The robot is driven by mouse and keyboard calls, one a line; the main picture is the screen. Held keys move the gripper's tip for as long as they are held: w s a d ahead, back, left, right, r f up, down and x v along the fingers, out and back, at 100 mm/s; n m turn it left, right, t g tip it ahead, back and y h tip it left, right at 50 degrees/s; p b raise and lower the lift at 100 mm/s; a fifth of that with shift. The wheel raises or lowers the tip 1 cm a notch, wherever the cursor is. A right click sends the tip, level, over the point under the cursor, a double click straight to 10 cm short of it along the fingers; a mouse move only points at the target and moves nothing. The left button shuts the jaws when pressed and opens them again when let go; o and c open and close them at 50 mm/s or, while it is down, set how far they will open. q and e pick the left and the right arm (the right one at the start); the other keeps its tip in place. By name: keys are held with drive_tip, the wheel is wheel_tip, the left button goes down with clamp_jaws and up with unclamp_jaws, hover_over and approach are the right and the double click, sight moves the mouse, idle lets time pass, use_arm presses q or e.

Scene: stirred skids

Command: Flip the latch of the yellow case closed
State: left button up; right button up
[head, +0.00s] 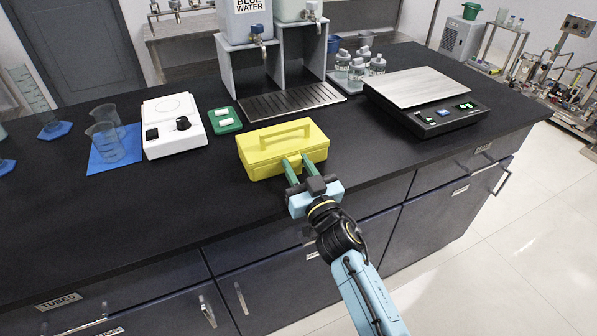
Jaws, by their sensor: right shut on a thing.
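The yellow case (262,157) sits on the dark bench top near its front edge, with its lid down and its handle on top. My right gripper (299,164) reaches in from the lower right. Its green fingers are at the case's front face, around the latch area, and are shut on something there. The fingers hide the latch, so I cannot tell how it stands. My left gripper is not in view.
A white hotplate stirrer (174,126) and a green tray (224,120) stand left of the case. Beakers stand on a blue mat (112,163) farther left. A balance (424,105) stands to the right. A drip tray (292,101) lies behind. The bench front left is clear.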

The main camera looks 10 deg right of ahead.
drive_tip(key=o, duration=0.9)
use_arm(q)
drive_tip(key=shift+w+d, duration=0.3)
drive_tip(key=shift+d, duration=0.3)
use_arm(e)
drive_tip(key=shift+o, duration=0.4)
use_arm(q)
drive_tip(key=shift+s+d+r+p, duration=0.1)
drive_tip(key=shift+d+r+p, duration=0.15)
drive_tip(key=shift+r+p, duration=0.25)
use_arm(e)
drive_tip(key=v, duration=1.3)
drive_tip(key=shift+s, duration=0.15)
